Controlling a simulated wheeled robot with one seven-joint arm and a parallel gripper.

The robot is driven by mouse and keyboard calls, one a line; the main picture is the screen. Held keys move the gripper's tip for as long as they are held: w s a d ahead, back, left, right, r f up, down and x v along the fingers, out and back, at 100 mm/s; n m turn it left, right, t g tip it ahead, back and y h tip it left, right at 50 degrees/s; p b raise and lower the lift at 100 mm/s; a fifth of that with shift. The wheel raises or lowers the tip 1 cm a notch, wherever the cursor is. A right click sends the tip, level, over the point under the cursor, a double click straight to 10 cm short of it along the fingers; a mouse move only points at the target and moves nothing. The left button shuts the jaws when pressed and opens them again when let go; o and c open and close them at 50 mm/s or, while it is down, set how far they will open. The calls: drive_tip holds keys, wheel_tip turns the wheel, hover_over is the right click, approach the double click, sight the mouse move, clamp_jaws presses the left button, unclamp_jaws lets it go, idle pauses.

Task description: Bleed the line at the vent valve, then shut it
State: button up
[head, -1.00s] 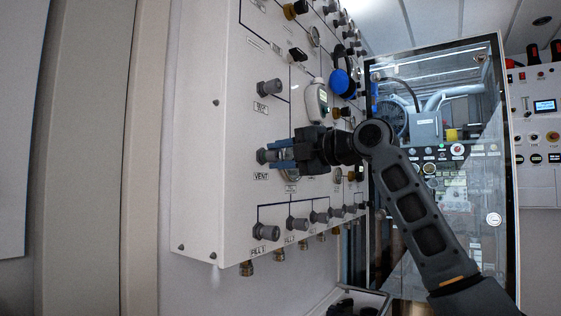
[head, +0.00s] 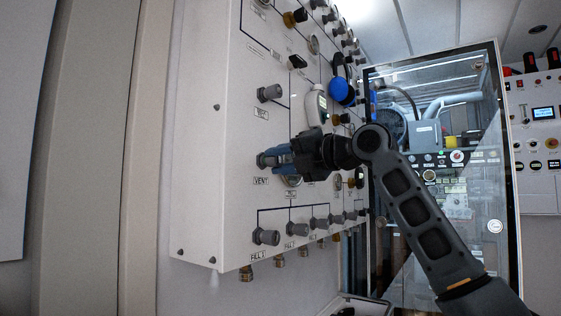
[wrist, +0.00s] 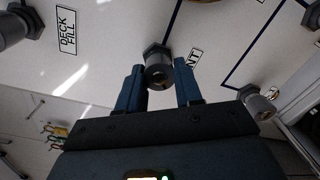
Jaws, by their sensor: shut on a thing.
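The vent valve is a grey knob (wrist: 158,72) on the white panel (head: 205,150), above a VENT label (head: 261,181). In the head view my gripper (head: 268,159) reaches it from the right, and its blue fingers cover most of the knob. In the wrist view the fingers (wrist: 160,82) stand on either side of the knob, shut on it. The label beside it there is partly hidden. I cannot tell how far the valve is turned.
Another grey knob (head: 270,93) sits above the vent valve, and a row of fill knobs (head: 265,236) runs below. A blue headset (head: 339,90) and a pale handheld device (head: 316,104) hang farther along. A glass-fronted cabinet (head: 440,70) stands behind my arm.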

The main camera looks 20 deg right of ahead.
drive_tip(key=shift+f, duration=0.15)
drive_tip(key=o, duration=1)
drive_tip(key=shift+o, duration=0.2)
drive_tip(key=v, duration=0.7)
drive_tip(key=shift+s+d, duration=0.2)
drive_tip(key=shift+s, duration=0.15)
